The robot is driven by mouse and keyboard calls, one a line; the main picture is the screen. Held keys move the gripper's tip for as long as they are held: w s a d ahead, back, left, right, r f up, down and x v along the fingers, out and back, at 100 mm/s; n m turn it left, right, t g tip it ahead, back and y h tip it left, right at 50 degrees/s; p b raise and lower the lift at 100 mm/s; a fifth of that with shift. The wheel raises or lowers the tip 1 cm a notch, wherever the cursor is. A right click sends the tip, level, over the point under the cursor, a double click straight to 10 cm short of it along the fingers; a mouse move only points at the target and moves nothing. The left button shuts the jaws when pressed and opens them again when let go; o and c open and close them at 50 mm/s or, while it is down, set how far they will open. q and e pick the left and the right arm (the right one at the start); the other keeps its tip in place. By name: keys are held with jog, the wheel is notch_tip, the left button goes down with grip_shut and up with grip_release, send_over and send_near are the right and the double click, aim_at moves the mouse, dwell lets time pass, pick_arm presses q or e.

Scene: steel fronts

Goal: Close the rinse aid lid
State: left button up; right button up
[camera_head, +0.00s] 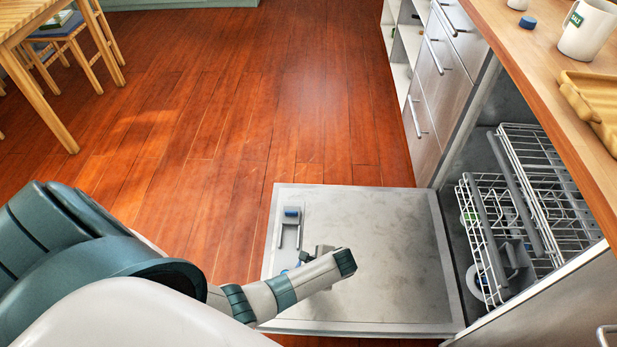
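The dishwasher door (390,240) lies open and flat, its grey inner face up. A small grey U-shaped fitting with a blue top (290,225) is on the door's far left part. It looks like the dispenser, but I cannot tell whether its lid is raised. My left arm (290,288) reaches in from the left over the door's near left part, its dark wrist end toward the door's middle. A small grey and blue part shows just behind the wrist, mostly hidden. My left gripper's fingers cannot be made out. My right gripper is not in view.
Wire racks (530,195) sit inside the dishwasher at the right. Wooden floor (230,100) is clear beyond the door. A table and chair stand far left.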

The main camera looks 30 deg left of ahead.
pick_arm(q)
jog(key=shift+a+f, duration=0.1)
jog(key=shift+f, duration=0.1)
jog(key=c, duration=1)
jog(key=shift+c, duration=0.2)
jog(key=shift+r, duration=0.1)
